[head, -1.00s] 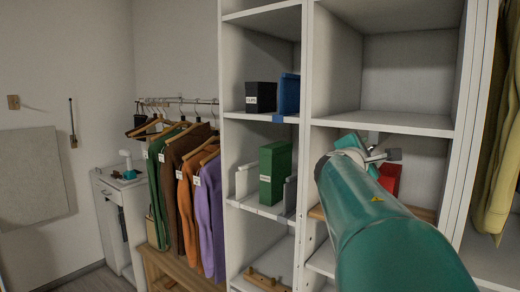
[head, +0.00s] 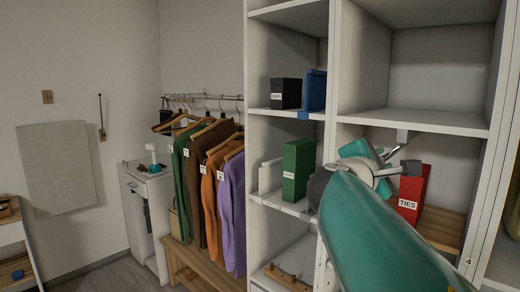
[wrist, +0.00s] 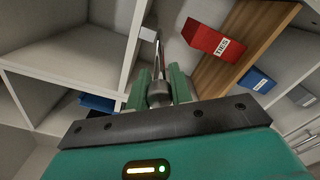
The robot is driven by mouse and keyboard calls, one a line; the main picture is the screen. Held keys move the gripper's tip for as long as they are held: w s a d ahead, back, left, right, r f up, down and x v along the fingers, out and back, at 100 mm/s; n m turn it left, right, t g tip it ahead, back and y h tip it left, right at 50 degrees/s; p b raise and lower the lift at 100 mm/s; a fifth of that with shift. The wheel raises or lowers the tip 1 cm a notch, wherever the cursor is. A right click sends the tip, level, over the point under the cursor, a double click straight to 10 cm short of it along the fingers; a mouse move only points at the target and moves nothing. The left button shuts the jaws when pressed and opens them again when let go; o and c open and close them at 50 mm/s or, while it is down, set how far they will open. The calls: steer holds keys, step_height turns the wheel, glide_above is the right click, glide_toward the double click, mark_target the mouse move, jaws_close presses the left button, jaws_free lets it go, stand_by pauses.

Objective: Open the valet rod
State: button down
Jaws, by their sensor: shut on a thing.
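The valet rod (wrist: 158,52) is a thin metal rod running from a pale bracket (wrist: 148,34) on the shelving to a grey knob (wrist: 158,92). In the wrist view a length of bare rod shows between bracket and knob. My gripper (wrist: 161,82) has its green fingers closed around the knob end. In the head view my gripper (head: 378,166) is in front of the shelving's right column, below a cubby shelf, and the bracket (head: 402,137) shows just above it. My arm hides part of that cubby.
A red box labelled TIES (head: 412,192) stands on a wooden shelf (head: 440,229) right of my gripper. A green box (head: 298,170) and a black box (head: 286,93) stand in the left column. Garments (head: 212,185) hang farther left over a wooden bench (head: 190,262).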

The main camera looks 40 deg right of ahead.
steer(key=s+a, duration=0.1)
steer(key=a, duration=0.5)
steer(key=c, duration=1.3)
jaws_free()
steer(key=shift+o, duration=0.2)
steer(key=shift+a, duration=0.15)
